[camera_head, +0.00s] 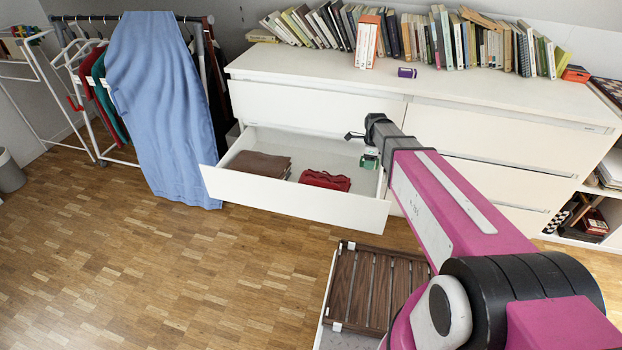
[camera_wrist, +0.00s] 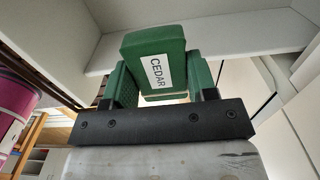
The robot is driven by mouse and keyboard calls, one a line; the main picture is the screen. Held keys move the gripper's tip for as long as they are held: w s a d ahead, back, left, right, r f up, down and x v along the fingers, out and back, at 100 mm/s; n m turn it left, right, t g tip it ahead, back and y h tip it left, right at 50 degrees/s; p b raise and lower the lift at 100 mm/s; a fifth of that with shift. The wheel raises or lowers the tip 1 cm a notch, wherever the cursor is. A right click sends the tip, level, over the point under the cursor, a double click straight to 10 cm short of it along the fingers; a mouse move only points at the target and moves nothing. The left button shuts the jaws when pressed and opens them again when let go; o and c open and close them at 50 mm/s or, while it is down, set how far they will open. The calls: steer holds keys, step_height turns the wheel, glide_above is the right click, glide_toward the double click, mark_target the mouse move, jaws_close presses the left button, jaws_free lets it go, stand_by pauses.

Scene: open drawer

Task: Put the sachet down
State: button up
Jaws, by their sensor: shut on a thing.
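The sachet (camera_wrist: 153,45) is a green block with a white label reading CEDAR in the wrist view. My gripper (camera_wrist: 160,82) is shut on it, with a green finger on each side. In the head view my gripper (camera_head: 370,158) is small and green, over the right end of the open white drawer (camera_head: 290,202). The sachet is hard to tell from the fingers there. I cannot tell how far it is above the drawer floor, or whether it touches it.
A brown folded item (camera_head: 258,165) and a red item (camera_head: 325,180) lie in the drawer, left of my gripper. The white dresser (camera_head: 300,100) rises behind, with books (camera_head: 440,40) on top. A slatted wooden piece (camera_head: 365,290) stands in front. Bare drawer floor shows around the items.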

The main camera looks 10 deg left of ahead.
mark_target(363, 196)
step_height(363, 196, down, 18)
steer(key=shift+f, duration=0.1)
stand_by(0.5)
steer(key=shift+f, duration=0.1)
steer(key=o, duration=1)
step_height(363, 196, up, 12)
steer(key=s+d+r+n, duration=0.3)
steer(key=s+d+n, duration=0.3)
steer(key=s+d+r+n, duration=0.3)
steer(key=s+d+n, duration=0.3)
steer(key=s+d+r+n, duration=0.4)
steer(key=s+d+n, duration=0.2)
steer(key=d, duration=0.1)
steer(key=shift+s, duration=0.3)
